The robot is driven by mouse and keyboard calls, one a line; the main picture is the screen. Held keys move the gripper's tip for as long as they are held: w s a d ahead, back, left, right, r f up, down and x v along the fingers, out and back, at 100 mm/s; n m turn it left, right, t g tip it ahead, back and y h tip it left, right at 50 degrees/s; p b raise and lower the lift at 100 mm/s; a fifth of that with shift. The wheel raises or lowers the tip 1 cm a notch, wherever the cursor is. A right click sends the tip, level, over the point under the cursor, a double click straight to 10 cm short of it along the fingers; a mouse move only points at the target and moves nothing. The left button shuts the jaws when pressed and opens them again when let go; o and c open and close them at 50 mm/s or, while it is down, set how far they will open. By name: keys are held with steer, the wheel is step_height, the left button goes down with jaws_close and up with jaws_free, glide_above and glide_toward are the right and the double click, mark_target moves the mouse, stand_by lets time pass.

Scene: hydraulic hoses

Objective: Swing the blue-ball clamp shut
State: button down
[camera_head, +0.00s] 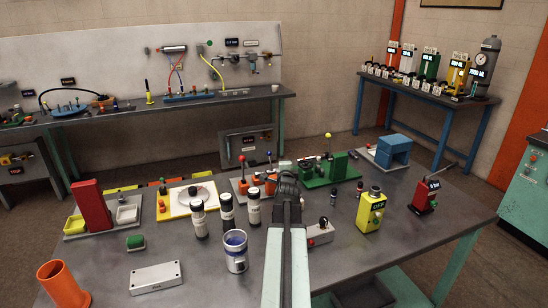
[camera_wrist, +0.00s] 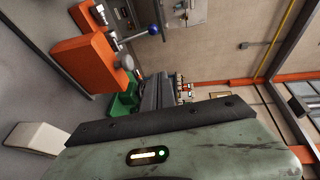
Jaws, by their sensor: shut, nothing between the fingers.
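The blue-ball clamp (camera_head: 271,185) is an orange block on a grey plate, partly hidden behind my gripper in the head view. Its lever stands about upright with the blue ball (camera_head: 269,154) on top. In the wrist view, which is turned sideways, the orange block (camera_wrist: 83,62) is at upper left and the blue ball (camera_wrist: 154,30) ends a thin lever at the top. My gripper (camera_head: 286,178) is shut and empty, just right of the clamp in the head view. Its dark fingers (camera_wrist: 155,92) show mid-frame in the wrist view, apart from the ball; any contact with the block cannot be told.
A red-ball lever (camera_head: 242,160) stands left of the clamp. A green fixture (camera_head: 338,167) with a yellow ball is to the right. Black-and-white bottles (camera_head: 227,209) and a blue-rimmed can (camera_head: 235,251) stand in front at left. A yellow-green box (camera_head: 370,212) stands at right.

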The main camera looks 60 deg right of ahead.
steer(key=w+d+f+b, duration=0.1)
steer(key=w+d, duration=0.5)
steer(key=w, duration=0.3)
steer(key=shift+d+f+b, duration=0.3)
steer(key=shift+f, duration=0.05)
